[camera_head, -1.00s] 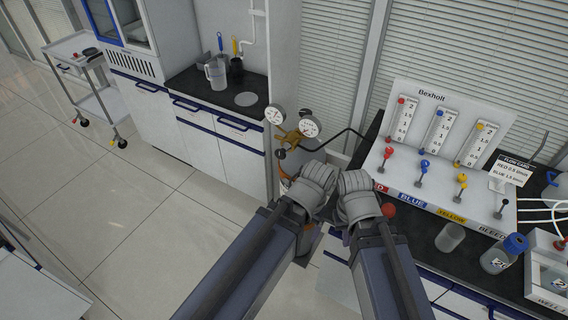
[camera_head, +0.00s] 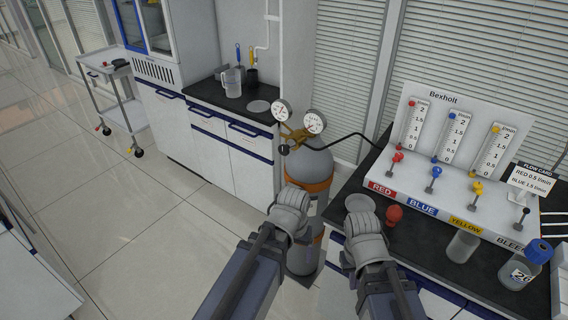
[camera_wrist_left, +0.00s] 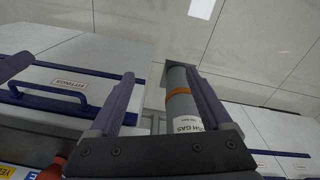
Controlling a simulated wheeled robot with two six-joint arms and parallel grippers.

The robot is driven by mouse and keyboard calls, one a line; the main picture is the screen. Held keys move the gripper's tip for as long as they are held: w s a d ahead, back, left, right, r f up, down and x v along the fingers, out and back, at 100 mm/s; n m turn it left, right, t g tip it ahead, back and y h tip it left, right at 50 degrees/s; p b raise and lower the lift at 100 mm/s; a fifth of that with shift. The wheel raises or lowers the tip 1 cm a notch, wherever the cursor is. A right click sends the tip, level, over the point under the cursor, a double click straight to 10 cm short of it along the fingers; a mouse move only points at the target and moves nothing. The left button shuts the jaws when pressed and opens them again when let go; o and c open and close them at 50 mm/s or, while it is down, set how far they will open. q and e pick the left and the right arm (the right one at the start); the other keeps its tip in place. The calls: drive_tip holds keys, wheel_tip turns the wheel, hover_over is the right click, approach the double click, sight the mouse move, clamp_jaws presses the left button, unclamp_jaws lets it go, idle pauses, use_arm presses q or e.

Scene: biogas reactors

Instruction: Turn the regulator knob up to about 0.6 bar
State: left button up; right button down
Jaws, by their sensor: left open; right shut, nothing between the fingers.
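The brass regulator (camera_head: 296,136) sits on top of a grey gas cylinder (camera_head: 312,163) with an orange band. It carries two round white gauges, a left one (camera_head: 281,110) and a right one (camera_head: 314,122); their readings are too small to tell. A small dark knob (camera_head: 283,149) sticks out at its lower left. My left gripper (camera_head: 290,205) is below the regulator, in front of the cylinder and apart from the knob. In the left wrist view its fingers (camera_wrist_left: 159,76) are spread and empty, with the cylinder (camera_wrist_left: 179,78) beyond. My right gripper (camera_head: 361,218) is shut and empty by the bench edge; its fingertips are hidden.
The flow panel (camera_head: 450,135) with red, blue and yellow valves stands on the black bench at right. A red ball-shaped thing (camera_head: 394,214), a beaker (camera_head: 463,246) and a blue-capped bottle (camera_head: 521,268) are near its front. A black hose (camera_head: 350,137) runs from the regulator toward the panel.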

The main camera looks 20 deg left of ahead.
sight(283, 150)
use_arm(q)
drive_tip(key=w+a+f+n+t+h+b, duration=0.1)
drive_tip(key=w+f+n+t+h+b, duration=0.15)
drive_tip(key=w+f+n+b, duration=0.4)
drive_tip(key=w+a+r+n+t+h+b, duration=0.1)
drive_tip(key=w+a+r+n+t+h, duration=0.15)
drive_tip(key=w+r+n+t, duration=0.3)
drive_tip(key=w+a+r+n+t+h+b, duration=0.1)
drive_tip(key=w+a+r+n+t+h, duration=0.15)
drive_tip(key=w+r+n, duration=0.4)
drive_tip(key=w+a+r+n+t+y, duration=0.1)
drive_tip(key=w+a+r+n+t, duration=0.2)
drive_tip(key=n, duration=0.4)
drive_tip(key=w+a+r+n+t+y, duration=0.1)
drive_tip(key=w+a+r+n+t, duration=0.2)
drive_tip(key=a+n, duration=0.35)
drive_tip(key=shift+n, duration=0.3)
drive_tip(key=shift+s+d+r+x, duration=0.1)
drive_tip(key=shift+d+x, duration=0.1)
drive_tip(key=shift+x, duration=0.95)
drive_tip(key=shift+s+d+r+x, duration=0.1)
drive_tip(key=shift+d+x, duration=0.1)
drive_tip(key=shift+x, duration=0.9)
drive_tip(key=shift+d+r+x, duration=0.1)
drive_tip(key=shift+d+x, duration=0.1)
drive_tip(key=shift+x, duration=0.95)
use_arm(e)
wheel_tip(283, 150, down, 10)
